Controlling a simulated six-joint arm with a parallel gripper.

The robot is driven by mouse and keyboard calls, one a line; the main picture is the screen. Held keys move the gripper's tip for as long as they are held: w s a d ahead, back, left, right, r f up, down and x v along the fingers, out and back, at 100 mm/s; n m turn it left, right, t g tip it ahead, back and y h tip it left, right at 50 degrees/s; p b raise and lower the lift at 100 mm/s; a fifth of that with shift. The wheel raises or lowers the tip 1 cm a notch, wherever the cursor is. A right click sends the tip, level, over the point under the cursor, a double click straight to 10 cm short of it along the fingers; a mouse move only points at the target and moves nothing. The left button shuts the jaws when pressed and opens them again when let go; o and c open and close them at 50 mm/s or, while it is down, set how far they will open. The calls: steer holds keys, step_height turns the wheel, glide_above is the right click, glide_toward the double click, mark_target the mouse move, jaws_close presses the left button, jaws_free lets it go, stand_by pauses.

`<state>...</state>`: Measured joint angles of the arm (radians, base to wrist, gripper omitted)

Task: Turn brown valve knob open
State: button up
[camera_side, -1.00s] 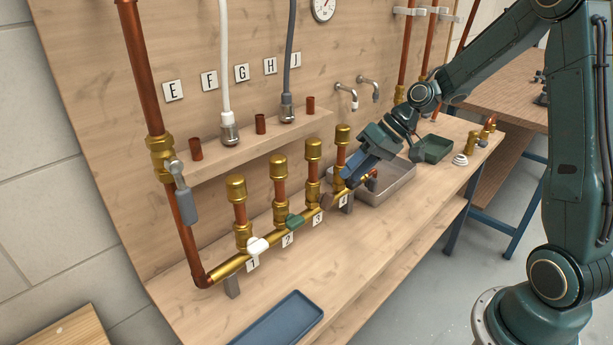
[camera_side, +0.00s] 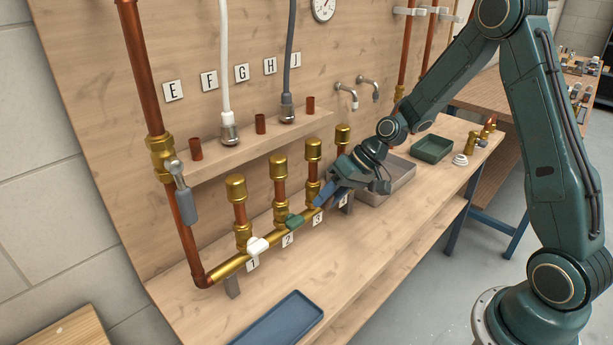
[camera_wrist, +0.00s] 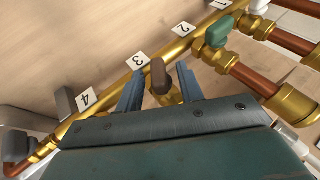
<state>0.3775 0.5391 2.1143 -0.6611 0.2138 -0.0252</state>
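The brown valve knob (camera_wrist: 159,76) is on the brass manifold (camera_wrist: 112,82) beside label 3 in the wrist view. My gripper (camera_wrist: 156,86) is open, with one blue finger on each side of the brown knob and a visible gap to each. In the side view my gripper (camera_side: 322,200) is at station 3 and hides the brown knob. Whether the fingers touch the knob cannot be told from the side view.
A green knob (camera_side: 294,221) at label 2 and a white knob (camera_side: 258,246) at label 1 are on the same manifold. Brass-capped copper stubs (camera_side: 279,180) stand behind. A grey tray (camera_side: 391,187) and a blue tray (camera_side: 279,322) lie on the bench.

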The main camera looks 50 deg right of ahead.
steer(key=shift+c, duration=0.5)
steer(key=c, duration=0.7)
steer(key=shift+h, duration=0.3)
steer(key=shift+a+r+n+h, duration=0.15)
steer(key=shift+n+h, duration=0.1)
steer(key=shift+h, duration=0.5)
steer(key=shift+a+f+n+h, duration=0.1)
steer(key=shift+n+h, duration=0.15)
steer(key=shift+h, duration=1.8)
steer(key=o, duration=0.8)
